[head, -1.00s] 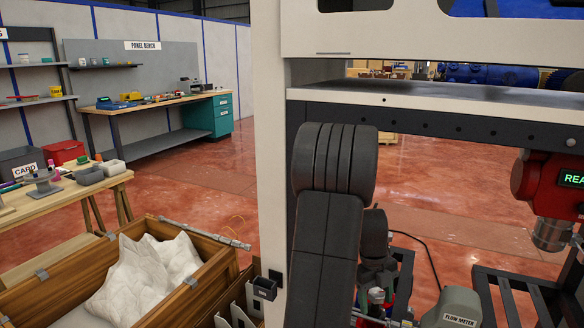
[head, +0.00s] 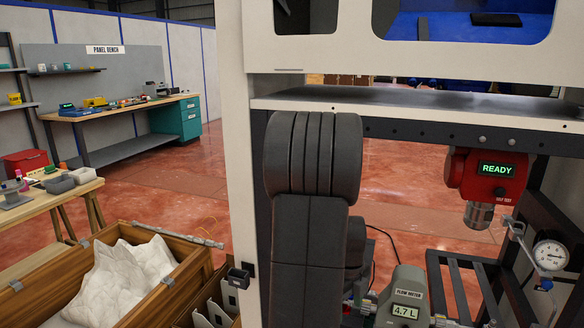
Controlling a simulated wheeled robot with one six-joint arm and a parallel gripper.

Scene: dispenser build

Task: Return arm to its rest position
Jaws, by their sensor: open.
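My arm, dark grey with a ribbed joint, stands upright in the middle of the head view, in front of the dispenser frame (head: 236,120). My gripper is not visible; it is out of the picture or hidden behind the arm. Inside the frame at the right, a red dispenser head (head: 460,175) with a metal nozzle shows READY on its screen. Below it, a grey flow meter (head: 411,283) reads 4.7 L. A round pressure gauge (head: 550,256) is at the far right.
A wooden crate (head: 190,288) with a white padded sack (head: 120,275) stands at lower left. A wooden table (head: 50,210) with small parts is behind it. The panel bench (head: 125,108) stands against the back wall. Red floor between them is clear.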

